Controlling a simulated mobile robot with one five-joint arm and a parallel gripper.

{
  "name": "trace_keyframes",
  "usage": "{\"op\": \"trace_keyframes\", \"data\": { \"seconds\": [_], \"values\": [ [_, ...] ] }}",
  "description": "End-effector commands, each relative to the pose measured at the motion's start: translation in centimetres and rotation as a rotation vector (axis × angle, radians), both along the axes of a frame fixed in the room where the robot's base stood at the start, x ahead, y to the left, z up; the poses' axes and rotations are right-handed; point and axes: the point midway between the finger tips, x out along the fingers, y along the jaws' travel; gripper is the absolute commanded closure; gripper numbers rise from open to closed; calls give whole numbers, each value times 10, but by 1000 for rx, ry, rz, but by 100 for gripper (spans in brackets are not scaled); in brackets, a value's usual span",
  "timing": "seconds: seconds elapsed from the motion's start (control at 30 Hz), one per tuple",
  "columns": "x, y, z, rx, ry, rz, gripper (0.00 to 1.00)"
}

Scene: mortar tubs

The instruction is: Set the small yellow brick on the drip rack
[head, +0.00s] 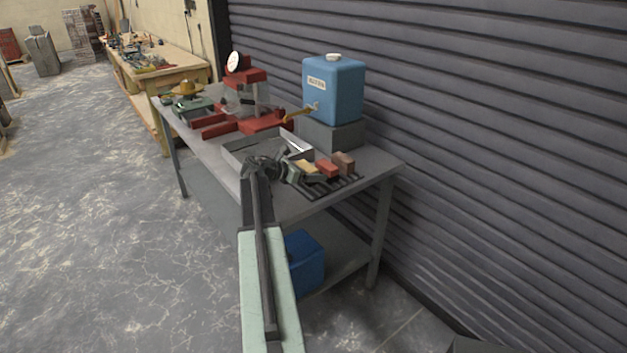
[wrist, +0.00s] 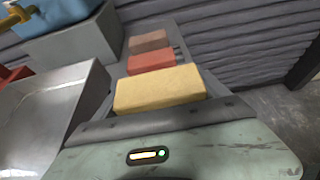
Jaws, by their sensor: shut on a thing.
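The small yellow brick (head: 307,165) is at the left end of the dark slatted drip rack (head: 340,184), on the grey bench. My gripper (head: 302,174) is shut on it, with a pale green finger in front. In the wrist view the yellow brick (wrist: 158,88) lies level just beyond the dark pad of my finger (wrist: 150,122). A red brick (head: 328,168) and a brown brick (head: 344,160) stand in a row beyond it on the rack. I cannot tell whether the yellow brick's underside touches the rack; my finger hides it.
A shallow metal tray (head: 238,158) lies left of the rack. A ribbed shutter wall (head: 480,120) stands close behind the bench (head: 385,168).

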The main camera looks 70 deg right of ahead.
Motion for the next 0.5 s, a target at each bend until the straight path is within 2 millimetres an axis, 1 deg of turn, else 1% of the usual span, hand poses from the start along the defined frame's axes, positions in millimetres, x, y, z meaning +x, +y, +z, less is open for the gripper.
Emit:
{"op": "trace_keyframes", "data": {
  "seconds": [0.03, 0.1, 0.27, 0.37, 0.5],
  "values": [
    [2, -11, -1, 0, 1, -2, 80],
    [2, -16, -1, -1, 1, -1, 80],
    [2, -18, -1, -1, 1, -1, 80],
    [3, -27, -3, -1, 1, -1, 80],
    [2, -26, -33, -1, 1, 0, 80]
  ]
}}
